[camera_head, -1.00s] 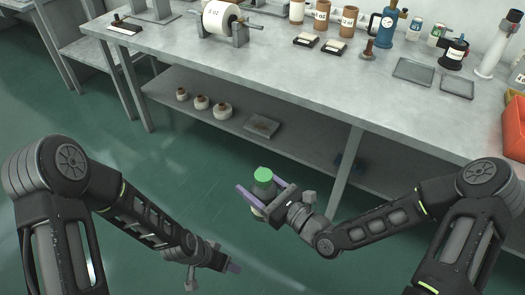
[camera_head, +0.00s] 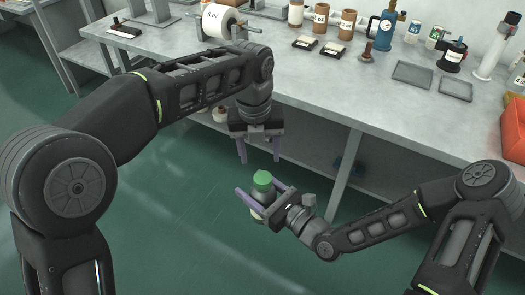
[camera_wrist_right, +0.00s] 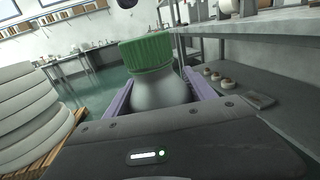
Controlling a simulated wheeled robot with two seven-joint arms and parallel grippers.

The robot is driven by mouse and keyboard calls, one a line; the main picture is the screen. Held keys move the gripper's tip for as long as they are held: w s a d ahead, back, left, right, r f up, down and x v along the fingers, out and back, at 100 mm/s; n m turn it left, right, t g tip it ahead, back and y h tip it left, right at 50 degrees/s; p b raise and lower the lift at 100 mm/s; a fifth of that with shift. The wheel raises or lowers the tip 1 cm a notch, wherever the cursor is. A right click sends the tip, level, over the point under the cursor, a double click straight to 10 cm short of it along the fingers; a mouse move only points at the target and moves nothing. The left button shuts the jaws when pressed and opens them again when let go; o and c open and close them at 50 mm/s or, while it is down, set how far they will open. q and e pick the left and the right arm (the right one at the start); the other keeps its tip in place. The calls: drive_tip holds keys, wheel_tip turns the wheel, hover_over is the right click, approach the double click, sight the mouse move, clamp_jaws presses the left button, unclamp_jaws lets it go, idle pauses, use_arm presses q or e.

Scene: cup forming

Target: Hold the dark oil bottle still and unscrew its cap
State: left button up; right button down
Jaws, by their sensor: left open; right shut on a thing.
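The dark oil bottle (camera_head: 259,196) has a green cap (camera_head: 263,178) and stands roughly upright in the air in front of the bench. My right gripper (camera_head: 262,198) is shut on the bottle's body, with a purple finger on each side. In the right wrist view the bottle's grey shoulder (camera_wrist_right: 160,92) shows between the fingers, with the ribbed green cap (camera_wrist_right: 146,53) on top. My left gripper (camera_head: 260,156) is open and empty, its two purple fingers pointing down just above the cap. It looks apart from the cap. The bottle's lower part is mostly hidden by the right gripper.
The grey workbench (camera_head: 330,95) lies behind, with bottles, brown jars and small trays on top. Its lower shelf (camera_head: 300,140) holds white rolls, partly hidden by my left arm. An orange bin (camera_head: 514,128) stands at the right edge. Open green floor lies around the bottle.

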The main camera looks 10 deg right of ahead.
sight(263, 178)
use_arm(q)
drive_tip(key=shift+s+d+r+m+g+y, duration=0.2)
drive_tip(key=shift+s+r+m+g+y, duration=0.15)
drive_tip(key=shift+s+r+m, duration=0.8)
drive_tip(key=shift+r, duration=0.1)
drive_tip(key=shift+f, duration=4.05)
clamp_jaws()
drive_tip(key=shift+n, duration=0.25)
